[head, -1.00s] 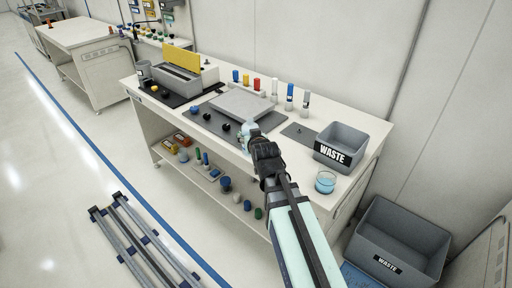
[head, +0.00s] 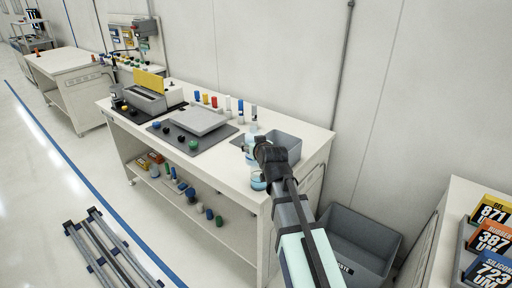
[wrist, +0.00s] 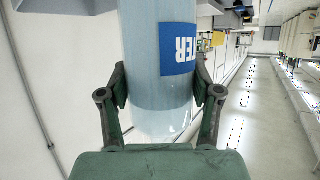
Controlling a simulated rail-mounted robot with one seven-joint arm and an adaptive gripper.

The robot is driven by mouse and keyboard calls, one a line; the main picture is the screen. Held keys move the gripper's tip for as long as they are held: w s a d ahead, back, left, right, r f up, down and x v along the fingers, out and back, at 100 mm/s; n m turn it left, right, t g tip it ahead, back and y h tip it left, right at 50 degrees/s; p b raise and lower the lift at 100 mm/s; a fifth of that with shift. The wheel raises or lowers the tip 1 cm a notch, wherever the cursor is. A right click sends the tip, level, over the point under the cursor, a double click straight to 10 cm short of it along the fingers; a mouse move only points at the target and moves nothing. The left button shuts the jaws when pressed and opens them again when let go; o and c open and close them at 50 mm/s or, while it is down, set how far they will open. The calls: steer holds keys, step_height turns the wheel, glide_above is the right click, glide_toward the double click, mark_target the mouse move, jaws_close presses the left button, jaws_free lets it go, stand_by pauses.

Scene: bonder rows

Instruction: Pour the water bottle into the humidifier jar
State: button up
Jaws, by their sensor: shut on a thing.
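The water bottle (wrist: 158,60) is clear with a blue label and fills the middle of the wrist view, its lettering upside down. My gripper (wrist: 160,92) is shut on it, one finger on each side, and water shows inside. In the head view my gripper (head: 262,146) is over the right end of the bench, with a small part of the bottle (head: 249,150) showing to its left. The humidifier jar (head: 258,181), with blue liquid in it, stands on the bench's front edge, just below my gripper and partly hidden by my arm.
A grey bin (head: 284,141) stands on the bench right behind my gripper. A larger waste bin (head: 350,240) stands on the floor to the right. Several small bottles (head: 213,101) line the bench's back, behind a grey plate (head: 194,120). A cart with labelled boxes (head: 492,235) is at far right.

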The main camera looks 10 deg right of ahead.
mark_target(250, 165)
steer(key=shift+s+d+f, duration=0.1)
steer(key=shift+s, duration=0.15)
steer(key=shift+w+a+f+p, duration=0.15)
steer(key=shift+w+a+p, duration=0.1)
steer(key=shift+p, duration=0.1)
steer(key=f+m+g+y+p, duration=0.1)
steer(key=a+f+m+g+y+p, duration=0.1)
steer(key=p, duration=0.1)
steer(key=shift+s+m+p, duration=0.3)
steer(key=shift+s, duration=0.1)
steer(key=shift+f+m+g+y+p, duration=0.1)
steer(key=shift+m+g+y+p, duration=0.3)
steer(key=shift+y+p, duration=0.3)
steer(key=shift+s+a+f+m+g+y, duration=0.3)
steer(key=shift+m+g+y, duration=0.2)
steer(key=shift+m, duration=0.2)
steer(key=shift+w+f+m+g+y, duration=0.1)
steer(key=shift+f+m+g+y, duration=0.4)
steer(key=shift+m+y, duration=0.25)
steer(key=shift+f+y, duration=0.15)
steer(key=shift+y, duration=0.2)
steer(key=shift+f+m, duration=0.15)
steer(key=shift+m, duration=0.1)
